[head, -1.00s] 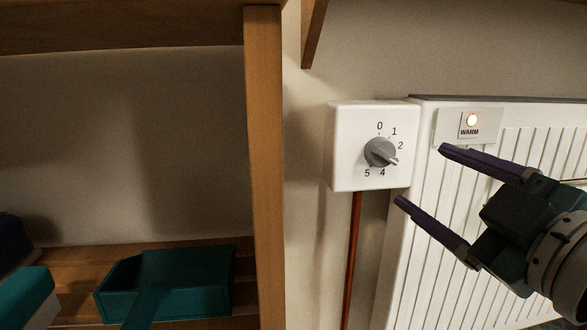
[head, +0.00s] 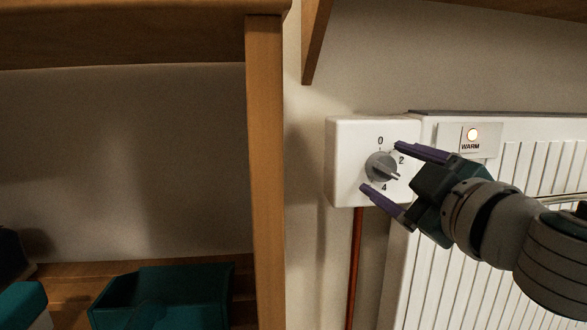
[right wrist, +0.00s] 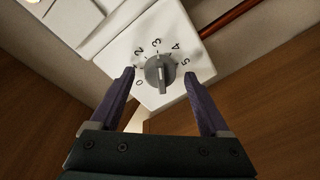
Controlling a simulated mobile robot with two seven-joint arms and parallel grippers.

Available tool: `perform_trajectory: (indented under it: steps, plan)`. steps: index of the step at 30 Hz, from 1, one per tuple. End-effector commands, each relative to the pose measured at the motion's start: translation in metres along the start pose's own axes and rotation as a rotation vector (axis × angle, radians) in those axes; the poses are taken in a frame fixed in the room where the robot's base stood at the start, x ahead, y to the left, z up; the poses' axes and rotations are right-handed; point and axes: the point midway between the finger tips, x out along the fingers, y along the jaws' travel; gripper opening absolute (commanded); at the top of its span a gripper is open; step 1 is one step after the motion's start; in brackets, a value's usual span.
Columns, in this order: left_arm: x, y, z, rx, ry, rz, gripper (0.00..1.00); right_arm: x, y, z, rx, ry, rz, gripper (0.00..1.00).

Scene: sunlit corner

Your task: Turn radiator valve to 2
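The radiator valve is a white box (head: 346,160) on the wall with a round grey knob (head: 381,168) and a dial of numbers from 0 to 5. The knob's pointer aims to the lower right, at about 3; in the right wrist view the knob (right wrist: 160,72) has its ridge lined up with the 3. My right gripper (head: 382,167) is open, with one purple finger on each side of the knob. In the right wrist view the right gripper (right wrist: 159,75) shows gaps between both fingers and the knob. My left gripper is not in view.
A white ribbed radiator (head: 528,180) stands right of the valve, with a lit lamp (head: 473,135) marked WARM. A copper pipe (head: 357,255) runs down from the box. A wooden post (head: 265,170) and a shelf with a teal bin (head: 165,295) are at the left.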

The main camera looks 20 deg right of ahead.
Motion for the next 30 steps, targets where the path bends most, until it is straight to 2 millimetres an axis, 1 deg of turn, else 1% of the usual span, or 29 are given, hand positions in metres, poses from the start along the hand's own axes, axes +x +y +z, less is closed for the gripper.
perform_trajectory:
  steps: [1, 2, 21, 30]
  plan:
    - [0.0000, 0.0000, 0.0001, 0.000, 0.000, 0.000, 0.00, -0.0001, 0.0000, 0.0000, 0.000, 0.000, 0.000, 0.75]
    - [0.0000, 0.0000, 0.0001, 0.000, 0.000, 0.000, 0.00, -0.0001, 0.0000, 0.0000, 0.000, 0.000, 0.000, 0.72]
    - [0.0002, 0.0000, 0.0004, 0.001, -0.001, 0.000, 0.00, -0.0003, -0.0004, 0.0000, 0.001, 0.000, -0.001, 0.00]
    - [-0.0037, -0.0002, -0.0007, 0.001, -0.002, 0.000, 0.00, -0.0004, 0.0004, -0.0008, -0.025, -0.003, -0.003, 0.00]
